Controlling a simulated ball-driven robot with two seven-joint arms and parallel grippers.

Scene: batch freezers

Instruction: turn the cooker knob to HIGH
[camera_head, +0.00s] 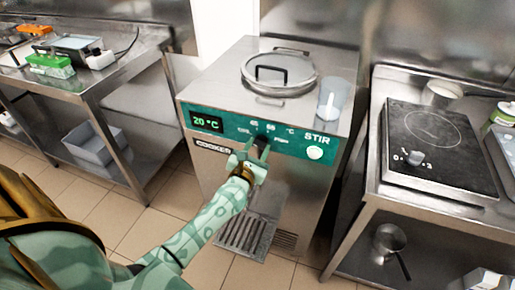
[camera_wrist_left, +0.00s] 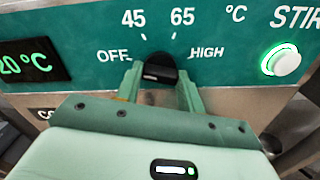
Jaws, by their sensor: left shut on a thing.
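The cooker (camera_head: 225,165) is a steel cabinet with a green panel, a "20 °C" display (camera_head: 206,122) and a COOKER label. Its black knob (camera_wrist_left: 160,68) sits among the marks OFF, 45, 65 and HIGH in the left wrist view. HIGH (camera_wrist_left: 207,52) is at the knob's right, OFF at its left. My left gripper (camera_head: 252,158) reaches the panel from below, and its two green fingers are shut on the knob, one on each side. My right gripper is not in view.
A lit round STIR button (camera_head: 314,152) is right of the knob. On the cooker's top are a round lid (camera_head: 279,72) and a clear cup (camera_head: 333,97). A drip grate (camera_head: 245,235) is below. A hot plate (camera_head: 440,147) stands on the right table, and a steel table is at left.

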